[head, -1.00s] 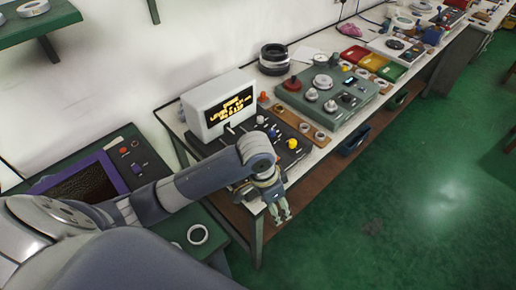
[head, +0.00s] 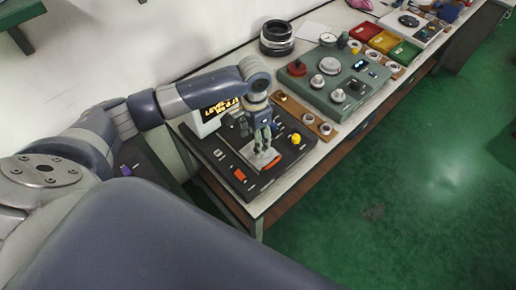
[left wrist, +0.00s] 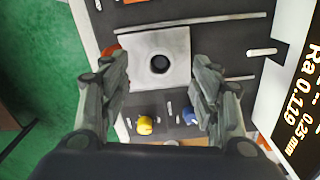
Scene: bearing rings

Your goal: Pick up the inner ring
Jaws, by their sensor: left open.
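My left gripper (head: 262,148) is open and empty above a black instrument panel (head: 222,158) at the near end of the bench. In the left wrist view its open fingers (left wrist: 160,66) frame a light grey square plate (left wrist: 135,46) with a dark round spot or hole at its middle. I see no ring between the fingers. Small grey rings lie on a brown strip to the right of the gripper, among them one at the near end (head: 325,129) and one beside it (head: 308,118). I cannot tell which ring is the inner ring. My right gripper is out of view.
A white display box (head: 208,121) stands close behind the gripper. A green gauge fixture (head: 330,88) with knobs stands to the right. A stack of large dark rings (head: 277,38) is at the back. Red (head: 361,30), yellow and green trays lie farther along.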

